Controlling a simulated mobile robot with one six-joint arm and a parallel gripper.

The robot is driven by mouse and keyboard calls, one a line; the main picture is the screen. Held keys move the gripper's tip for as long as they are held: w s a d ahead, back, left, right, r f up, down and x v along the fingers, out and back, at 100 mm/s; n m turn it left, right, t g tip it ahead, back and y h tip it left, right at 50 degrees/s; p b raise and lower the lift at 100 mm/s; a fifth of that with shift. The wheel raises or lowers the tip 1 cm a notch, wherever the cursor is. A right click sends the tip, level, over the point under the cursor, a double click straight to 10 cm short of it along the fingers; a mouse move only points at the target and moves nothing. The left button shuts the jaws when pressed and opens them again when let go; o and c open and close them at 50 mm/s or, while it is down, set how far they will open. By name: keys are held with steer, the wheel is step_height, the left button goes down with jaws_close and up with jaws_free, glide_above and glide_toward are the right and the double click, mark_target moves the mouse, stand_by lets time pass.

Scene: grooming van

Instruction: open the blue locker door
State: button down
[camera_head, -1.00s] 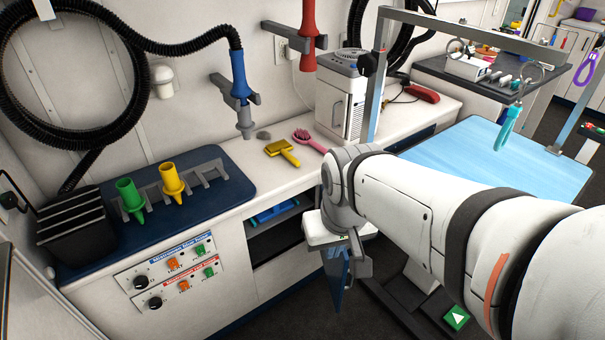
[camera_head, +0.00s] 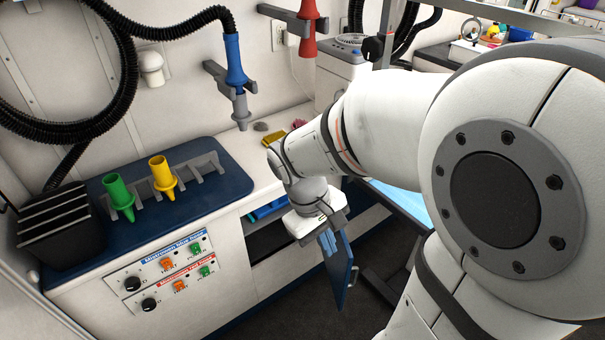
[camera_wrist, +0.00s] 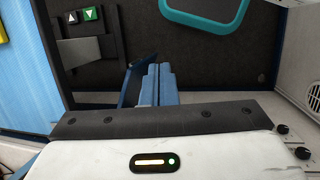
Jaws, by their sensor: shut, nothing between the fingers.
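The blue locker door (camera_head: 341,274) stands swung out from the cabinet front, with a small handle on its right part. The dark locker opening (camera_head: 283,243) shows to its left. My gripper (camera_head: 328,241) is at the door's upper part, with its blue fingers shut and pointing down. In the wrist view the shut fingers (camera_wrist: 155,84) lie just right of the door's dark blue edge (camera_wrist: 132,86). I cannot tell whether they touch it. My wrist hides the door's top and hinge side.
The counter above holds a green nozzle (camera_head: 119,196), a yellow nozzle (camera_head: 162,176) and a black bin (camera_head: 62,232). A light blue table (camera_head: 407,200) stands to the right, with a pedal (camera_wrist: 80,16) showing in the wrist view. Dark floor (camera_head: 300,318) lies in front.

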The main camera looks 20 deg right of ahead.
steer(key=w+f+n+g+h+b, duration=0.2)
steer(key=f+n+h, duration=0.15)
steer(key=f, duration=0.25)
steer(key=w+f+n+g+h+b, duration=0.1)
steer(key=w+f+n+h+b, duration=0.2)
steer(key=f, duration=0.4)
steer(key=n+t+h+b, duration=0.3)
steer(key=n+t+h, duration=0.2)
steer(key=n+h, duration=0.35)
glide_toward(347, 258)
steer(key=shift+m, duration=0.4)
steer(key=d, duration=0.6)
steer(key=d+b, duration=0.1)
steer(key=d, duration=0.3)
steer(key=shift+w+f, duration=0.15)
steer(key=shift+f, duration=0.1)
steer(key=shift+d, duration=0.1)
